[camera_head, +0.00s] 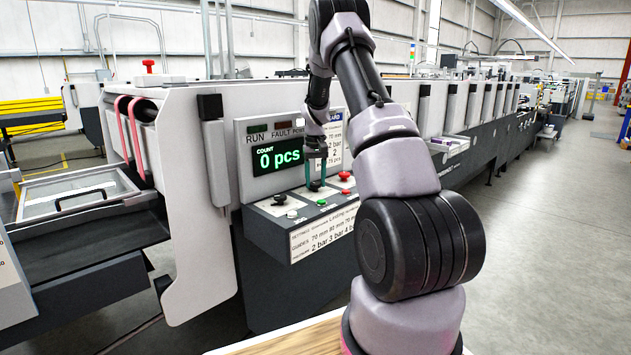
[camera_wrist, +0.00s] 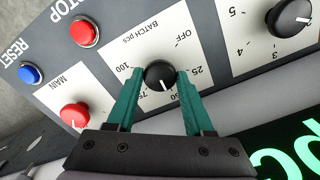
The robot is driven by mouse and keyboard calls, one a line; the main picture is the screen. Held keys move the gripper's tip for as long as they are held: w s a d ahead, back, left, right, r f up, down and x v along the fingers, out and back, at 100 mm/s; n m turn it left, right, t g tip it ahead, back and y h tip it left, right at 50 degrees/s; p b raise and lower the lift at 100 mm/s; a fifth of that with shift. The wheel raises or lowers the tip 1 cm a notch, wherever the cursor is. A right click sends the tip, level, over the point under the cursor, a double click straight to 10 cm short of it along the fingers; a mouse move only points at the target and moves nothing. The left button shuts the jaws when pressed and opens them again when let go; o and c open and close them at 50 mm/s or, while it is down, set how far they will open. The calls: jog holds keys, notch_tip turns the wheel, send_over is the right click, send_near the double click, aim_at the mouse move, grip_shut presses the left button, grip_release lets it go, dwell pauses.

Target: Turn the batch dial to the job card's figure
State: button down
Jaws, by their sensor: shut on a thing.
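The batch dial (camera_wrist: 160,73) is a round black knob in the wrist view, on a white plate marked BATCH pcs with OFF, 25, 50, 75 and 100. Its white pointer line faces down in the picture, toward the 50 and 75 side. Those two figures are partly covered by my fingers. My gripper (camera_wrist: 161,84) has its green fingers shut on the dial's two sides.
The display (camera_head: 278,158) reads COUNT 0 pcs. A red STOP button (camera_wrist: 84,32), blue RESET button (camera_wrist: 30,73) and red MAIN knob (camera_wrist: 74,115) lie left of the dial in the wrist view. Another black dial (camera_wrist: 289,18) is at the right.

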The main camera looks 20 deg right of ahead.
aim_at(316, 183)
jog(key=m, duration=0.5)
jog(key=shift+w, duration=0.1)
jog(key=m, duration=0.6)
dwell(0.4)
jog(key=shift+c, duration=1.4)
grip_release()
jog(key=shift+r, duration=0.1)
notch_tip(316, 183, up, 11)
